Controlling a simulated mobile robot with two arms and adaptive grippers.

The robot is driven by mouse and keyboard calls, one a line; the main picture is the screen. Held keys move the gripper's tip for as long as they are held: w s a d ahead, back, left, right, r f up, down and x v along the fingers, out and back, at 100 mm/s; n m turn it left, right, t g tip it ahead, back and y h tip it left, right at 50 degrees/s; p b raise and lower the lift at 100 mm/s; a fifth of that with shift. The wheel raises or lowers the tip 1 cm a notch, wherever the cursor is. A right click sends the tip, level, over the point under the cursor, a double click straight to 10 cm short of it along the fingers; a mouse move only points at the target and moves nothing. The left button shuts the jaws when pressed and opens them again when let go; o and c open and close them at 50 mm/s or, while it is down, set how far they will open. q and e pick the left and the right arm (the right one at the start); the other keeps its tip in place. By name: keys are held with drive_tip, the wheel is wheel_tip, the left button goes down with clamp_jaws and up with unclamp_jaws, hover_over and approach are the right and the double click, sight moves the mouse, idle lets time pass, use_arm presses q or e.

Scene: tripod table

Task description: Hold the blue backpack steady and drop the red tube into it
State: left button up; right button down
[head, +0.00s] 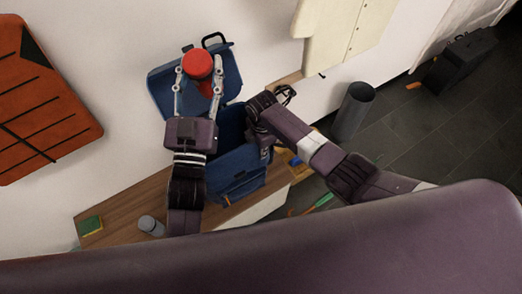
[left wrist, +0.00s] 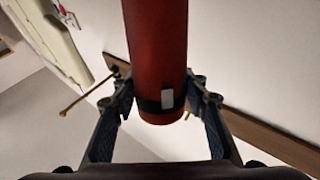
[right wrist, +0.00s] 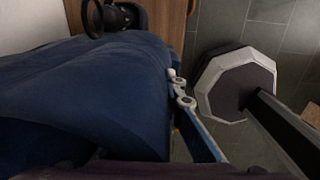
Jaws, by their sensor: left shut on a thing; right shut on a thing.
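The blue backpack (head: 237,183) stands on a wooden bench with its lid (head: 165,92) open and leaning back towards the wall. My left gripper (head: 198,82) is shut on the red tube (head: 198,64) and holds it over the backpack's lid side. In the left wrist view the red tube (left wrist: 158,55) is between the two fingers, with a dark band and a white patch near its end. My right gripper is at the right side of the backpack, shut on its edge; its blue fabric (right wrist: 90,85) fills much of the right wrist view. The backpack's inside is mostly hidden by my arms.
The bench (head: 125,207) carries a grey cup (head: 150,225) and a small green item (head: 90,226) at its left end. A grey bin (head: 353,110) and a black case (head: 460,62) stand on the tiled floor to the right. An orange panel (head: 45,100) hangs at left.

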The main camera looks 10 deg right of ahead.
use_arm(q)
drive_tip(key=o, duration=1.5)
drive_tip(key=shift+r, duration=0.1)
use_arm(e)
drive_tip(key=shift+w, duration=0.1)
use_arm(q)
drive_tip(key=shift+s, duration=0.1)
drive_tip(key=shift+s+a+f, duration=0.1)
drive_tip(key=shift+s+f, duration=0.1)
drive_tip(key=shift+f, duration=0.1)
drive_tip(key=v, duration=1.1)
drive_tip(key=shift+s, duration=0.15)
use_arm(e)
drive_tip(key=shift+r, duration=0.1)
drive_tip(key=c, duration=2)
unclamp_jaws()
drive_tip(key=shift+o, duration=0.2)
wheel_tip(320, 180, up, 12)
